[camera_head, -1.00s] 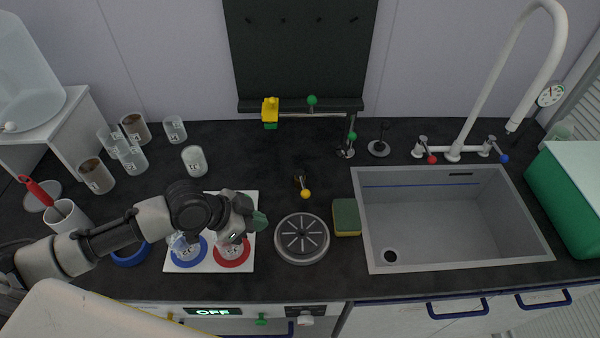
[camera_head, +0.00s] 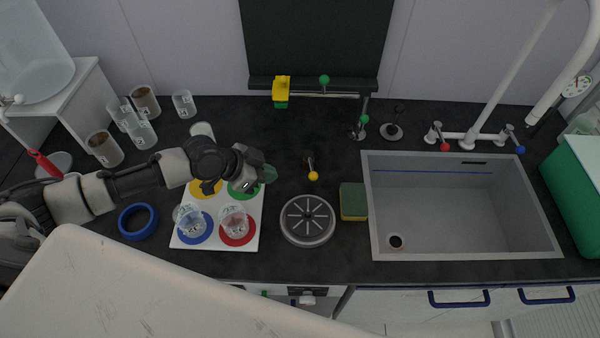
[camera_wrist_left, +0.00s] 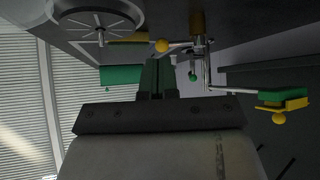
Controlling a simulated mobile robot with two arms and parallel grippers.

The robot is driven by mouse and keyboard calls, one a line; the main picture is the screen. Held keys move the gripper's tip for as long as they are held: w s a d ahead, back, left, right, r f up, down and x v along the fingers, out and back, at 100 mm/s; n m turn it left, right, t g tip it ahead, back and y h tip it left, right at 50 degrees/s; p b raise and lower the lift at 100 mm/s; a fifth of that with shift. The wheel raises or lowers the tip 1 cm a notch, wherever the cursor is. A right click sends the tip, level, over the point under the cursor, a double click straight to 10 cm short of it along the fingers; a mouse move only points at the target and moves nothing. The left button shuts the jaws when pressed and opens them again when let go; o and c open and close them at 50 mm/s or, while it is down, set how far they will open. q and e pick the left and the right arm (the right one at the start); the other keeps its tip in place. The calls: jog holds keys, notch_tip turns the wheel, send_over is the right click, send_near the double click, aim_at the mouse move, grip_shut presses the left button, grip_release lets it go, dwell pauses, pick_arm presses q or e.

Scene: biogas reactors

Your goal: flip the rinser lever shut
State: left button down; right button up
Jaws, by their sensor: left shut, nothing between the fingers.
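The rinser (camera_head: 307,220) is a round grey disc with spokes, set in the dark worktop left of the sink. Its lever (camera_head: 312,173), with a yellow ball end, stands just behind it, the ball toward the front. In the left wrist view the rinser disc (camera_wrist_left: 98,22) is at the top left, and the lever's yellow ball (camera_wrist_left: 162,45) is at the top middle, just beyond the fingertips. My left gripper (camera_head: 268,174) is shut and empty, left of the lever and apart from it. Its dark fingers (camera_wrist_left: 157,78) are together in the wrist view. My right gripper is not in view.
A white mat (camera_head: 215,246) with coloured circles and two beakers lies below my left arm. A yellow-green sponge (camera_head: 353,202) and the sink (camera_head: 460,205) are to the right. Labelled beakers stand at the back left. A pipe with green knobs (camera_head: 324,80) runs behind the lever.

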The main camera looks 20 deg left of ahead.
aim_at(311, 166)
pick_arm(q)
jog(key=p+x, duration=0.1)
jog(key=x, duration=0.4)
jog(key=shift+w+d+f, duration=0.15)
jog(key=shift+d+f, duration=0.05)
jog(key=shift+d, duration=0.15)
jog(key=shift+w+d+f+p, duration=0.15)
jog(key=shift+w+d+p, duration=0.25)
jog(key=shift+w+d, duration=0.15)
jog(key=shift+w+d+f+p, duration=0.15)
jog(key=shift+w+d+p, duration=0.25)
jog(key=shift+d, duration=0.25)
jog(key=shift+w+d+f, duration=0.15)
jog(key=shift+w+d, duration=0.1)
